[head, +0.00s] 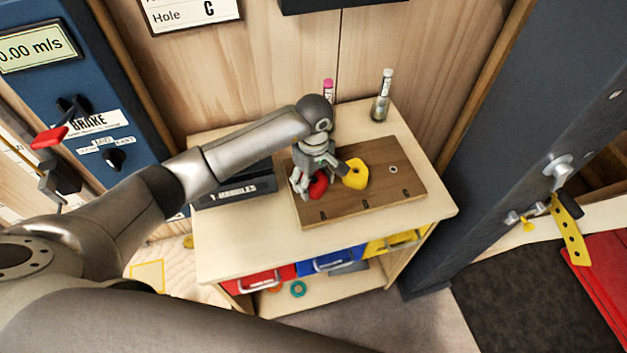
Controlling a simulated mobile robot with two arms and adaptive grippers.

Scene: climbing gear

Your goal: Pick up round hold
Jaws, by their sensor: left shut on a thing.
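A red hold (318,186), partly hidden by my gripper, is at the left part of a brown wooden board (388,196) on the cabinet top. My left gripper (316,182) reaches down over it and is shut on it, with a finger on each side. A yellow hold (355,174) is on the board just right of the gripper. I cannot tell whether the red hold touches the board. My right gripper is not in view.
A dark labelled box (236,189) stands left of the board. A pink-capped tube (328,90) and a clear vial (382,97) stand behind it. The cabinet (240,253) has red, blue and yellow drawers below. A dark post (500,150) rises at right.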

